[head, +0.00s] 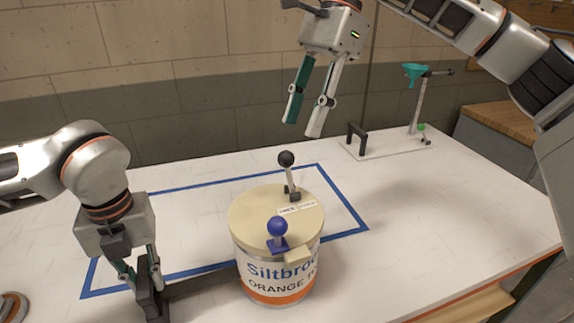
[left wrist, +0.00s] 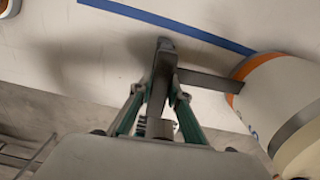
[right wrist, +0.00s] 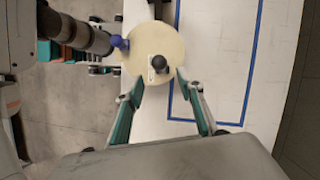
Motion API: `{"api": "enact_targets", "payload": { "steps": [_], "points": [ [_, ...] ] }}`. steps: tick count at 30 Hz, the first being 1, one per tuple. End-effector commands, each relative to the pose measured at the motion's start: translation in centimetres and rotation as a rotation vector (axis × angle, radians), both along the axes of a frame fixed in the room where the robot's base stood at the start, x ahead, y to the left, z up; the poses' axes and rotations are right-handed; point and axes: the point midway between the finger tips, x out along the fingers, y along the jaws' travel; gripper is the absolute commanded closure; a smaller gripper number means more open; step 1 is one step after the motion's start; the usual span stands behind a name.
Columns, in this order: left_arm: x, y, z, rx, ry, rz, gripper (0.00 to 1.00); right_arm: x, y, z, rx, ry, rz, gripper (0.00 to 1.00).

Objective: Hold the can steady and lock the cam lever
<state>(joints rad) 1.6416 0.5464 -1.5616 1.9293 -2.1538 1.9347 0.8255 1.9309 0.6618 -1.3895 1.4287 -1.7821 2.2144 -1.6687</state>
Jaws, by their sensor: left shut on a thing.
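The can (head: 262,283) stands upright on the white table with a cream lid (head: 250,210), an orange band and lettering. A grey lever with a black ball (head: 286,158) stands nearly upright at the lid's far side; I take it as the cam lever. It also shows in the right wrist view (right wrist: 159,63). A blue knob (head: 277,226) sits at the lid's near edge. My left gripper (head: 148,280) is shut on the dark handle (head: 205,283) that reaches left from the can. My right gripper (head: 304,115) is open and empty, above the lever and apart from it.
Blue tape (head: 345,200) marks a rectangle on the table (head: 440,230), partly behind the can. A stand with a teal funnel (head: 415,72) and a black bracket (head: 356,136) are at the back right. The table right of the can is clear.

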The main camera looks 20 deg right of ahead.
Motion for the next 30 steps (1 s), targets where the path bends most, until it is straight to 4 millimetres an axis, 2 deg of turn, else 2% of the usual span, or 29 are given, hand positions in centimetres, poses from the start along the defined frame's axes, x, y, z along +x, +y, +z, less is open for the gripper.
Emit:
{"api": "enact_targets", "payload": {
  "steps": [9, 15, 21, 29, 30],
  "points": [
    [0.0, 0.0, 0.0, -0.001, -0.001, -0.001, 1.00, -0.9, 2.2, -5.7, -0.001, 0.004, 0.002, 0.62],
    [0.0, 0.0, 0.0, -0.001, -0.001, -0.001, 1.00, -1.2, 3.2, -8.2, -0.002, 0.002, 0.000, 0.62],
    [0.0, 0.0, 0.0, -0.001, -0.001, -0.001, 1.00, -1.3, 3.6, -9.1, 0.000, 0.000, -0.001, 0.62],
    [0.0, 0.0, 0.0, -0.001, -0.001, -0.001, 1.00, -1.3, 3.6, -9.1, -0.001, 0.000, -0.001, 0.62],
    [0.0, 0.0, 0.0, -0.001, -0.001, -0.001, 1.00, -1.3, 3.6, -9.1, -0.001, 0.000, -0.001, 0.73]
  ]
}}
